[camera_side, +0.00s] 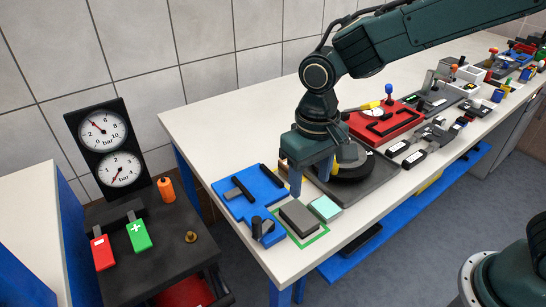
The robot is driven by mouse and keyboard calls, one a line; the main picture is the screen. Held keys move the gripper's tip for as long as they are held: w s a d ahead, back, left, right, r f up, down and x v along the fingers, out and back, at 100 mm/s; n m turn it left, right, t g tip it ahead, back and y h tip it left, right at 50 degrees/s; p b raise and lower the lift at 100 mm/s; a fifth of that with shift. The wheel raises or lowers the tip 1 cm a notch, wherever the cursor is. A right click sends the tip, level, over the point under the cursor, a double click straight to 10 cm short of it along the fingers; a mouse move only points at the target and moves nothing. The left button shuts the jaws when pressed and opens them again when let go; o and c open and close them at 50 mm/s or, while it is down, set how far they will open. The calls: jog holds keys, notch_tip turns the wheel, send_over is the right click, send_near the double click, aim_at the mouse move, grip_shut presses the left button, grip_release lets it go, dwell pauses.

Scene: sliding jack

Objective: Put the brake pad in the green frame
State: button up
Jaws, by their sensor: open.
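A green frame (313,241) is marked on the near left end of the white bench. A dark grey block (298,216), which looks like the brake pad, lies flat inside its outline. A light cyan-topped block (325,208) sits beside it at the right, close to the frame. My gripper (311,181) points down, open, with its fingers behind these blocks and left of a black round disc (354,166). The gripper looks empty. Its far side and part of the disc are hidden by my gripper.
A blue plate (240,206) with black bars lies left of the frame. A dark grey plate (378,178) carries the disc. A red fixture (385,124) and several small parts stand farther along the bench. Two gauges (108,154) and a red and a green button stand at the left.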

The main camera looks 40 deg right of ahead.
jog(key=shift+r, duration=0.8)
jog(key=s+d+r+t, duration=0.3)
jog(key=s+d+r, duration=0.3)
jog(key=d+r, duration=0.3)
jog(key=s+d+t, duration=0.2)
jog(key=s+d, duration=0.7)
jog(key=s, duration=0.2)
jog(key=shift+s+r+t, duration=0.25)
jog(key=shift+r+t, duration=0.05)
jog(key=shift+d, duration=0.1)
dwell(0.7)
